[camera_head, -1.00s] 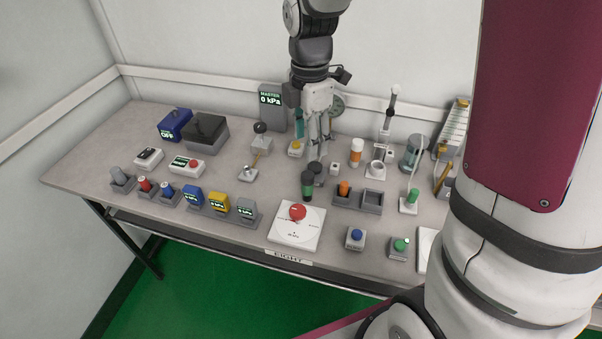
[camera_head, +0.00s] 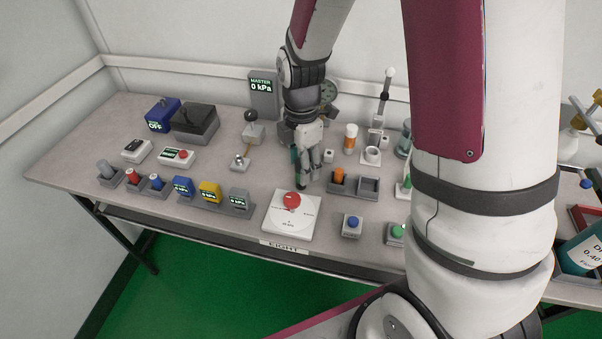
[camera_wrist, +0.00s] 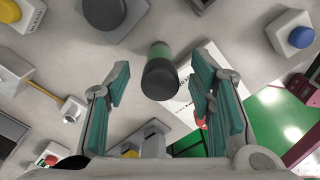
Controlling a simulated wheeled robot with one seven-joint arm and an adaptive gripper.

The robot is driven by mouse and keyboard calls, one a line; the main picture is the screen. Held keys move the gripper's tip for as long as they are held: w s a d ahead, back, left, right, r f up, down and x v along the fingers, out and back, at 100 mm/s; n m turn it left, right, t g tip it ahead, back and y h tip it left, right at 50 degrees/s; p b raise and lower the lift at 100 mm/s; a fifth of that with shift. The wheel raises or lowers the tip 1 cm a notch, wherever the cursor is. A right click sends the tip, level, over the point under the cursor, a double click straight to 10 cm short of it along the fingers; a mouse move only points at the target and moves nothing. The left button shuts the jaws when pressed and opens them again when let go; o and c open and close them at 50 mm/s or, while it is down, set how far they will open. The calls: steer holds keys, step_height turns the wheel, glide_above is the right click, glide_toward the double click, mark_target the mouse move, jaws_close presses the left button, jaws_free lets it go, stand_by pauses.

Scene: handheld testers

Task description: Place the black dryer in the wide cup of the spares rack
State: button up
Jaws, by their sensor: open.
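The black dryer (camera_wrist: 160,78), a dark cylinder with a green band, stands on the table between the spread fingers of my gripper (camera_wrist: 160,100) in the wrist view. Gaps show between it and both teal finger pads. In the head view my gripper (camera_head: 306,172) is low over the table and hides most of the dryer (camera_head: 301,185). The grey rack (camera_head: 354,196), which appears to be the spares rack, is just to the right. An orange part (camera_head: 338,174) stands in its left cup. Its right cup (camera_head: 369,186) looks empty.
A white plate with a red knob (camera_head: 291,201) lies just in front of my gripper. Blue (camera_head: 352,222) and green (camera_head: 396,231) button boxes stand right of it. A white-and-orange bottle (camera_head: 350,139) is behind the rack. Several gauge blocks (camera_head: 210,192) stand to the left.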

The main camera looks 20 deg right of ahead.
jaws_close()
